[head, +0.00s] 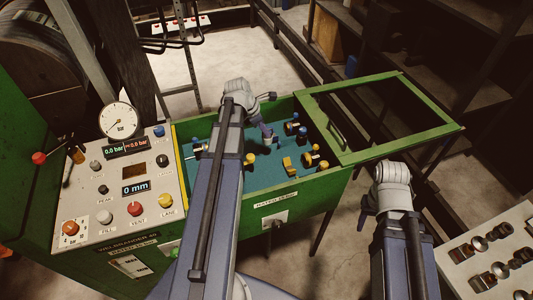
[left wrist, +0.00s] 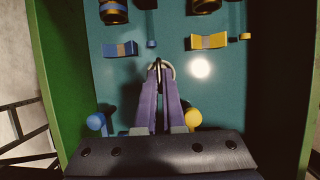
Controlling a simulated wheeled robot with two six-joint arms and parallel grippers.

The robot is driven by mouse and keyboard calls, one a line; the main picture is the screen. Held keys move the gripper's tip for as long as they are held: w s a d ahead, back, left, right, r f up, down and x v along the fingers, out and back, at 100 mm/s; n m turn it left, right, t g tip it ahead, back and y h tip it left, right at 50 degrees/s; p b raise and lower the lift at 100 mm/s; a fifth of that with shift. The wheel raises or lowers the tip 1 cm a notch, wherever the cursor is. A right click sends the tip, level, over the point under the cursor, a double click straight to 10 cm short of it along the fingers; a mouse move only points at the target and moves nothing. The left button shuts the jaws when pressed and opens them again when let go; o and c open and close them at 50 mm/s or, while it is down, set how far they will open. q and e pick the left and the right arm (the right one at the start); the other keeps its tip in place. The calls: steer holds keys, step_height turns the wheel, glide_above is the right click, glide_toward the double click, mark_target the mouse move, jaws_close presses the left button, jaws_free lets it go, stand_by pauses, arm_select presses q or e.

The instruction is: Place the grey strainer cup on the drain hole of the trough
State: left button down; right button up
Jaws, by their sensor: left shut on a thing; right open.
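The green trough (head: 300,187) with a teal floor stands in the middle of the head view; its wall also shows in the left wrist view (left wrist: 50,70). My left gripper (head: 269,138) reaches down inside it. In the left wrist view its purple fingers (left wrist: 160,68) are shut on a small pale grey ring-like rim, which looks like the strainer cup (left wrist: 171,69). The fingers hide part of the cup, and its height above the floor is hard to tell. I cannot make out the drain hole. My right gripper (head: 368,215) is open and empty, outside the trough.
Blue and yellow fittings (head: 290,165) stand in the trough around my left gripper. A control panel (head: 120,190) with a gauge is at left. A green open frame (head: 440,130) extends at right. A tray of metal parts (head: 500,250) is at lower right.

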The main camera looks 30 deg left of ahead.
arm_select(q)
steer(key=shift+f+b, duration=4.25)
steer(key=shift+f, duration=0.45)
steer(key=shift+f, duration=0.1)
steer(key=c, duration=1)
jaws_free()
steer(key=shift+r, duration=0.25)
steer(key=p+v, duration=1.1)
steer(key=v, duration=0.1)
